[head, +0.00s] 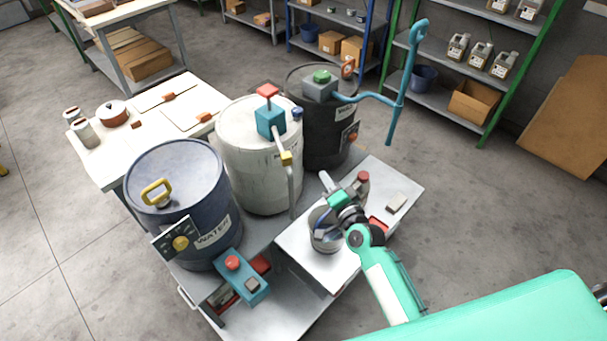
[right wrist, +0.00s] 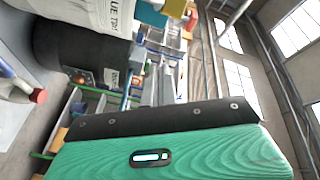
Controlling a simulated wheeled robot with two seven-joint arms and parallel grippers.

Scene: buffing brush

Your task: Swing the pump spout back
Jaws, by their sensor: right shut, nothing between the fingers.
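The white drum (head: 258,165) carries a teal pump head (head: 271,121) with a red cap. Its grey spout (head: 291,185) slopes out from the head, then hangs down the drum's right side below a yellow collar (head: 286,158). My right gripper (head: 325,179) is shut and empty, just right of the spout and apart from it in the head view. My left gripper is out of view.
A blue water drum (head: 180,190) stands left and a black drum (head: 325,135) behind right, with a long teal crank handle (head: 400,95) reaching out.

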